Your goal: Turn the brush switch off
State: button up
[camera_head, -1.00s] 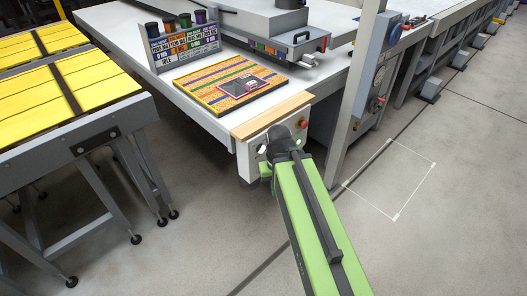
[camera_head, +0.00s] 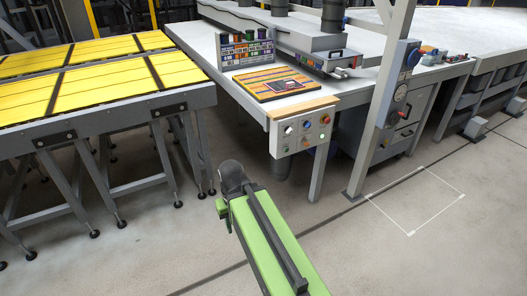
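A white control panel (camera_head: 302,132) with several small knobs, buttons and lights in white, orange, red and green is on the front end of the work table. Its labels are too small to read, so I cannot tell which control is the brush switch or how it is set. My green arm comes up from the bottom of the view. Its dark wrist end (camera_head: 233,178) is below and left of the panel, apart from it in the picture. The fingers of my gripper cannot be made out, being hidden by the wrist or too small.
The table (camera_head: 232,82) carries a patterned board (camera_head: 271,84) and a rack of coloured pots (camera_head: 246,49). A roller stand (camera_head: 110,116) with yellow panels stands at left. A grey post (camera_head: 380,110) with a round dial and red button stands at right. The floor before the panel is open.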

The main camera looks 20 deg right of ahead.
aim_at(288, 130)
jog(key=u, duration=0.65)
jog(key=i, duration=1.15)
jog(key=z, duration=0.5)
jog(key=i, duration=0.65)
jog(key=z, duration=0.45)
